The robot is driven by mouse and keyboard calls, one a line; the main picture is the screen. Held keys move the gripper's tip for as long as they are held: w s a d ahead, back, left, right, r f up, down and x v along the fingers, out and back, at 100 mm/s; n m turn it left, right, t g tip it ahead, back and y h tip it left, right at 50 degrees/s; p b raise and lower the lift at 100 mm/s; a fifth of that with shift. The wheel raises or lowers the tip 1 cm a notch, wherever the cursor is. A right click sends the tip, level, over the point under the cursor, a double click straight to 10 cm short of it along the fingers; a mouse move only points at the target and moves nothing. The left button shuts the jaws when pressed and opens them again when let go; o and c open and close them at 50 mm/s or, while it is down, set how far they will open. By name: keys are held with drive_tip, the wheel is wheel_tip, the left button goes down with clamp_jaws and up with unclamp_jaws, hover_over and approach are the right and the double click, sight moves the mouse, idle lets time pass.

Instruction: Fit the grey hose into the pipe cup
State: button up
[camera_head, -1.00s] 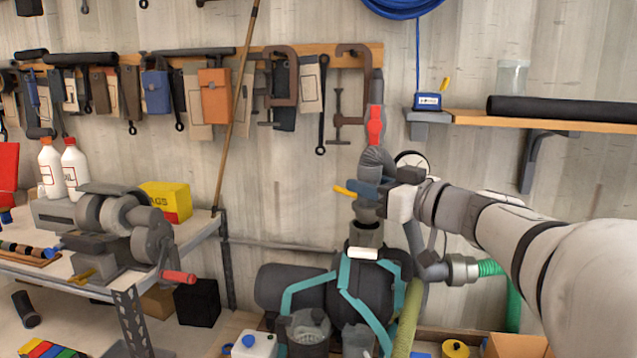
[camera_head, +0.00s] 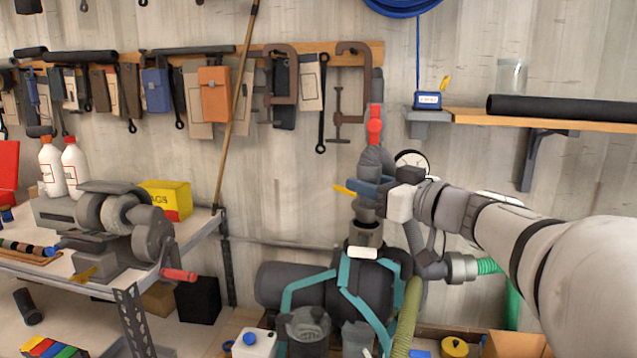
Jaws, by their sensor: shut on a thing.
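The grey hose (camera_head: 372,160) stands roughly upright against the wall, below a red fitting (camera_head: 374,124), and bends slightly just above my gripper. My gripper (camera_head: 366,188), with blue and yellow parts showing, is shut on the hose near its lower end. The pipe cup (camera_head: 367,210) is a grey flared piece directly below my gripper, on top of the upright pipe of the dark machine.
The dark tank (camera_head: 285,285) with teal straps stands below. A green hose (camera_head: 489,266) joins a grey fitting at right. A wall shelf (camera_head: 560,120) is at upper right. A bench with a grinder (camera_head: 130,225) is at left.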

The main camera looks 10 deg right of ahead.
drive_tip(key=shift+f, duration=1.4)
idle(1.4)
drive_tip(key=o, duration=1.2)
drive_tip(key=b+v, duration=0.2)
drive_tip(key=v, duration=0.5)
drive_tip(key=shift+s+d, duration=0.25)
drive_tip(key=shift+s, duration=0.05)
